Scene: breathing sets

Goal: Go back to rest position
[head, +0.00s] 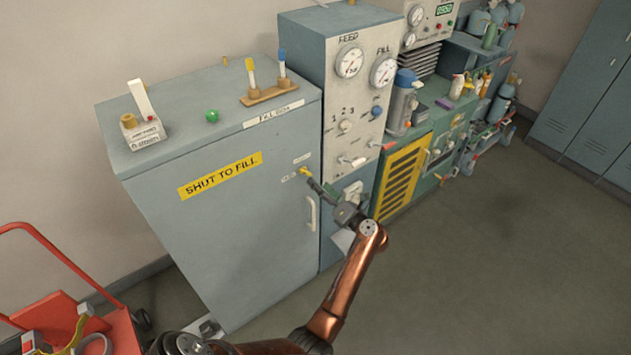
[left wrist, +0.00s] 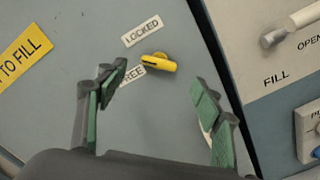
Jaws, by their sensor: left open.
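My left gripper (head: 322,190) is in front of the grey fill cabinet (head: 215,220), near its front right edge. In the left wrist view its two green-padded fingers (left wrist: 158,92) are spread wide with nothing between them. A yellow latch (left wrist: 160,64) on the cabinet door lies just beyond the fingertips and appears apart from them. The latch sits between the LOCKED label (left wrist: 142,30) and the FREE label (left wrist: 131,72), with its dark-marked end beside FREE. The cabinet door looks shut. My right gripper is in neither view.
A white door handle (head: 311,214) is close below the gripper. The grey FEED and FILL panel (head: 345,100) stands to the right, then a green unit with a yellow grille (head: 402,178). A red cart (head: 75,320) is at the lower left. Open floor (head: 480,260) lies at right.

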